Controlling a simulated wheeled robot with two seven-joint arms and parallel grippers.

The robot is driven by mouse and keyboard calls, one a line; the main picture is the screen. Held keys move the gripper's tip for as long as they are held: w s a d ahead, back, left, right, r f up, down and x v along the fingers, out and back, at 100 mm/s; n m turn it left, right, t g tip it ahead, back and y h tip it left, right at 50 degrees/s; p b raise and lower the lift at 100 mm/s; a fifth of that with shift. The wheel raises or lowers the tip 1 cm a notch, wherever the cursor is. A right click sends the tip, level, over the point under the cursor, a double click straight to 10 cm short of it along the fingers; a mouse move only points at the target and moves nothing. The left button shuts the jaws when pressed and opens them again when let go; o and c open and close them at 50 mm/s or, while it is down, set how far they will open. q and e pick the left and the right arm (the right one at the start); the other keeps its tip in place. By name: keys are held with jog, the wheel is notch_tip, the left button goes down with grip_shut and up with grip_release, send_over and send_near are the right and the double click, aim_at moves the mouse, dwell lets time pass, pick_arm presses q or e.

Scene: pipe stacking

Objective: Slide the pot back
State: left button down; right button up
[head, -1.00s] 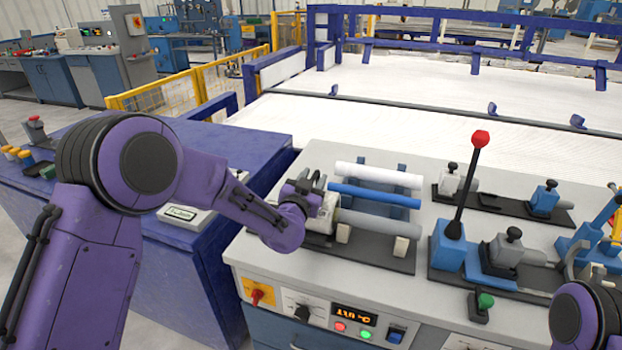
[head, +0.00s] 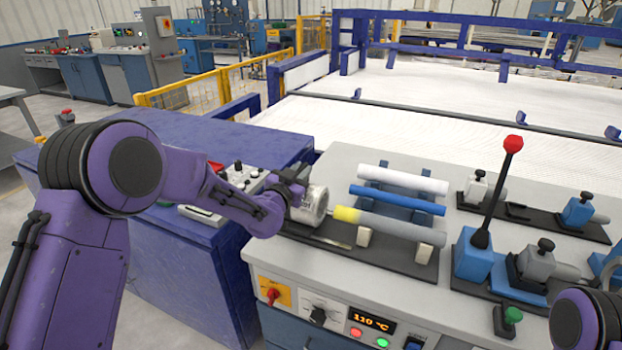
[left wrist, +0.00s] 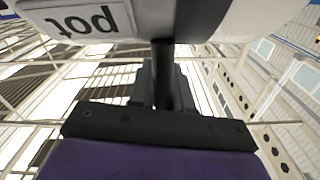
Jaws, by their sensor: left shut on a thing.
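The pot (head: 312,205) is a short white and silver cylinder lying on its side, with its open end facing right. My right gripper is out of view.
A blue pipe (head: 398,199) and a white pipe (head: 403,179) lie behind the grey one. A lever with a red knob (head: 513,143) stands to the right. The front panel display (head: 372,318) reads about 110 °C. A purple cabinet (head: 180,265) stands at the left.

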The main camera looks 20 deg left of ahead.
pick_arm(q)
jog(key=shift+a+r, duration=0.15)
jog(key=shift+a, duration=0.15)
jog(key=c, duration=1.1)
grip_release()
jog(key=shift+a, duration=0.25)
jog(key=shift+c, duration=0.2)
jog(key=shift+a, duration=0.15)
jog(key=shift+d, duration=0.25)
jog(key=s+a+b, duration=0.1)
jog(key=s+b, duration=0.1)
jog(key=s, duration=0.8)
jog(key=shift+s, duration=0.2)
jog(key=shift+a, duration=0.15)
